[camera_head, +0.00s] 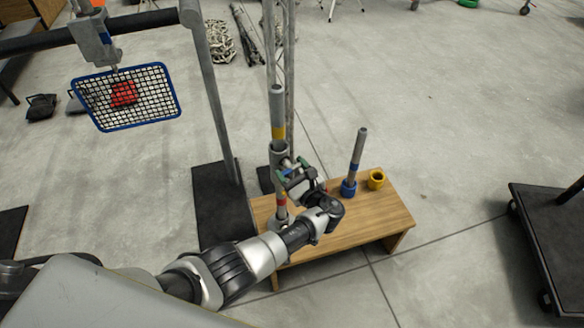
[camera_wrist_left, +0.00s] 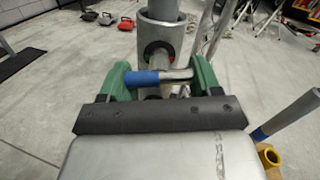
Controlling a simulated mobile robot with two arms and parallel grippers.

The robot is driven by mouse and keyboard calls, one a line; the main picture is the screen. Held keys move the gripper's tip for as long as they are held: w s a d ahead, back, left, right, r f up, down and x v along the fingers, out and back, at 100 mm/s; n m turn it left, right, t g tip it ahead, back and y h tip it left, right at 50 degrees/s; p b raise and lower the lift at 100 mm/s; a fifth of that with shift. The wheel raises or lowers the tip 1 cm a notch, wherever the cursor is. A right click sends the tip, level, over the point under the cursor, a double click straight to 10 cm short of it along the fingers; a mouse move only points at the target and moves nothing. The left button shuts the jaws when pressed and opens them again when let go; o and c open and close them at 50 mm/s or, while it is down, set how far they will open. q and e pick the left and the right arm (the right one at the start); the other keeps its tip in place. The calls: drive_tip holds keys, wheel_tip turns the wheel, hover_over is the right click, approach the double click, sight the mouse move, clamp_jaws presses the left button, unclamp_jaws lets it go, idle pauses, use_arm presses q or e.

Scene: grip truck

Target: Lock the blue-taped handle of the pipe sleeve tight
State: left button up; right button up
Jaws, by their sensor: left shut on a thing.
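The pipe sleeve (camera_wrist_left: 161,32) is a grey metal collar around an upright pipe; it also shows in the head view (camera_head: 279,153) above the left end of a wooden bench. Its handle is a short metal bar with blue tape (camera_wrist_left: 143,78), lying sideways in front of the pipe in the wrist view. My left gripper (camera_wrist_left: 160,80), with green fingers, is shut on this handle; it shows in the head view (camera_head: 293,172) beside the sleeve. The handle's inner end is partly hidden by the fingers. My right gripper is not in view.
The wooden bench (camera_head: 375,220) carries a blue-based pipe (camera_head: 356,160) and a yellow ring (camera_head: 376,180) on the right. A metal frame post (camera_head: 212,95) stands left of the sleeve, with a blue-rimmed net (camera_head: 150,97) hanging nearby. The floor right of the bench is clear up to a dark cart (camera_head: 545,235).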

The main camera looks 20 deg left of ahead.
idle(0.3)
use_arm(q)
drive_tip(key=shift+f, duration=0.1)
drive_tip(key=o, duration=0.9)
